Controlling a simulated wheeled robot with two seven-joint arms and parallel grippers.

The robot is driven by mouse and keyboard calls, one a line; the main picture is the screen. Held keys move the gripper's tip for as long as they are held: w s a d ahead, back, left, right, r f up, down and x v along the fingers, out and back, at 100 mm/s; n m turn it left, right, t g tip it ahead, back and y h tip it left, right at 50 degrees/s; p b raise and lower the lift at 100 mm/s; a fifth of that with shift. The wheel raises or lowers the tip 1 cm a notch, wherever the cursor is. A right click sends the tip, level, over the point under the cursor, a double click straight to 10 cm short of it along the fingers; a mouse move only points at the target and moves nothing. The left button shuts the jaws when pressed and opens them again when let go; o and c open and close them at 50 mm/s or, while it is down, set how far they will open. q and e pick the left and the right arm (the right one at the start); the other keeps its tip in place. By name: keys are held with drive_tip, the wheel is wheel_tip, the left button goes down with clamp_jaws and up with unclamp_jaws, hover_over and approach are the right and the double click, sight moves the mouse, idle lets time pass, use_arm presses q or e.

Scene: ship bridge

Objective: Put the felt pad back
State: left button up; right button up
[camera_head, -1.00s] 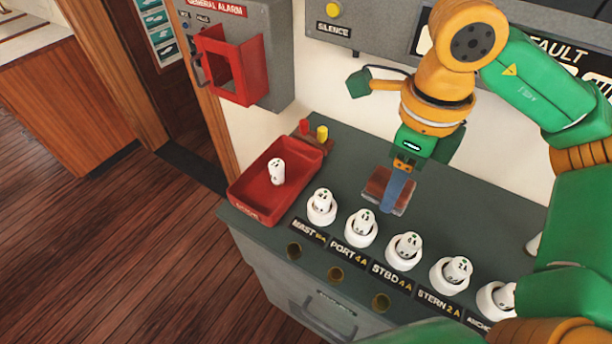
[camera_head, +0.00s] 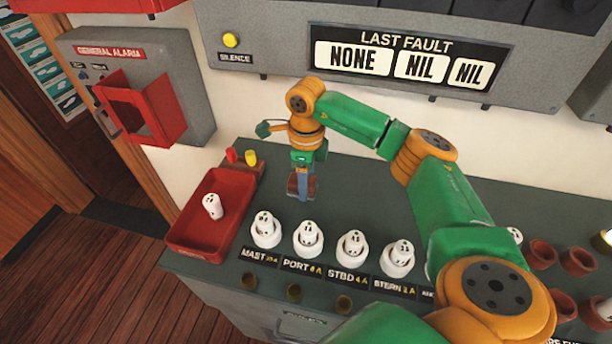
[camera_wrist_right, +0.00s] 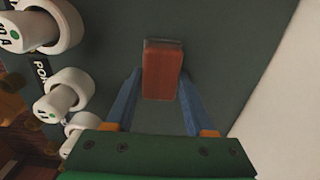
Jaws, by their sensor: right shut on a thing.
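The felt pad (camera_head: 293,185) is a small reddish-brown block with a grey layer at one end. In the wrist view the felt pad (camera_wrist_right: 163,72) sits between the blue fingertips. My right gripper (camera_head: 303,190) points down over the green console top, behind the row of white plugs, and is shut on the pad. In the wrist view my right gripper (camera_wrist_right: 160,95) has a finger along each side of it. In the head view the fingers partly hide the pad. Whether the pad touches the console top cannot be told. My left gripper is out of view.
White plugs in sockets, such as the PORT one (camera_head: 308,238), stand in front. A red tray (camera_head: 185,245) with one white plug (camera_head: 212,206) is at left. A small holder with red and yellow pegs (camera_head: 251,158) stands behind it. Brown cups (camera_head: 541,254) are at right.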

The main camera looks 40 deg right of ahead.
drive_tip(key=shift+w+f, duration=0.1)
drive_tip(key=shift+f, duration=0.1)
drive_tip(key=o, duration=1.3)
drive_tip(key=shift+r, duration=0.6)
wheel_tip(320, 180, up, 7)
drive_tip(key=shift+f+b, duration=0.1)
drive_tip(key=shift+b, duration=0.7)
wheel_tip(320, 180, up, 4)
drive_tip(key=shift+a+r+p, duration=0.1)
drive_tip(key=shift+r+p, duration=0.15)
drive_tip(key=shift+p, duration=0.6)
